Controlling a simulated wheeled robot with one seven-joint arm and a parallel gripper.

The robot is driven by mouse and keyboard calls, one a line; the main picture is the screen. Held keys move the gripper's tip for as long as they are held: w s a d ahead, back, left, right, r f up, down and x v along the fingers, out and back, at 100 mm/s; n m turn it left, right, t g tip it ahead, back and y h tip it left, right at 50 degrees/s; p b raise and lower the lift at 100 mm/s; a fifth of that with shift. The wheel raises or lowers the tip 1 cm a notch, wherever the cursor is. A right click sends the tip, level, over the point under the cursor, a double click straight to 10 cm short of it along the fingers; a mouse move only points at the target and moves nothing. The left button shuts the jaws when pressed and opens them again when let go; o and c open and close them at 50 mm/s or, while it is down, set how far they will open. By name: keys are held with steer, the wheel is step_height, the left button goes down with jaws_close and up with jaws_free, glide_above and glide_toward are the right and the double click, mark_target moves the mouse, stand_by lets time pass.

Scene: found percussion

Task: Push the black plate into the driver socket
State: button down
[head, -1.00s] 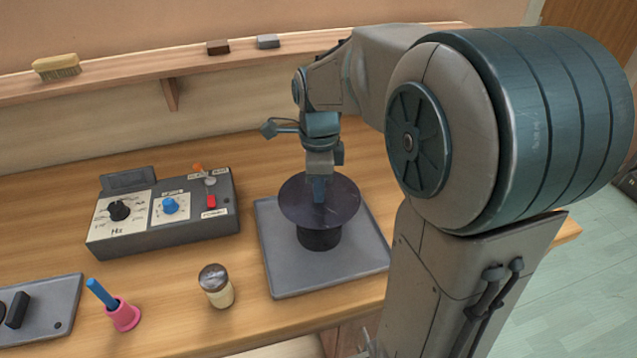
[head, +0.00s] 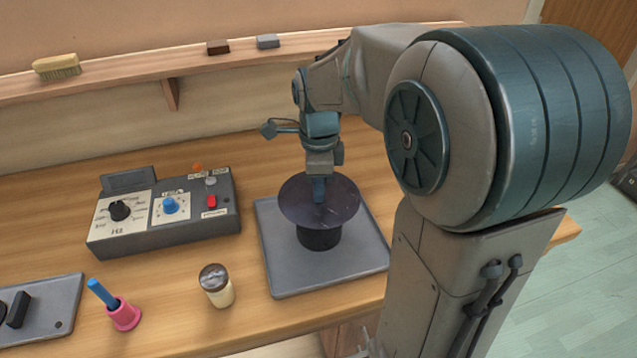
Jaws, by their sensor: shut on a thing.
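The black plate (head: 342,203) is a dark round disc. It lies roughly level above a dark cylindrical driver (head: 318,238) on a grey tray. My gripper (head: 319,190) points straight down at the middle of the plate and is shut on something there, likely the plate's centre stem. The driver socket itself is hidden under the plate, so I cannot tell how deep the plate sits in it.
A control box (head: 165,212) with knobs and a red switch stands left of the grey tray (head: 285,283). A lidded jar (head: 216,286), a pink holder with a blue stick (head: 122,314) and another grey tray (head: 62,300) are at front left. A shelf (head: 130,80) runs along the wall.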

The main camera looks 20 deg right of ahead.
steer(key=shift+f+b, duration=1.1)
steer(key=shift+f, duration=0.45)
steer(key=c, duration=1.2)
jaws_free()
steer(key=shift+o, duration=0.2)
step_height(320, 180, up, 14)
steer(key=shift+p, duration=0.3)
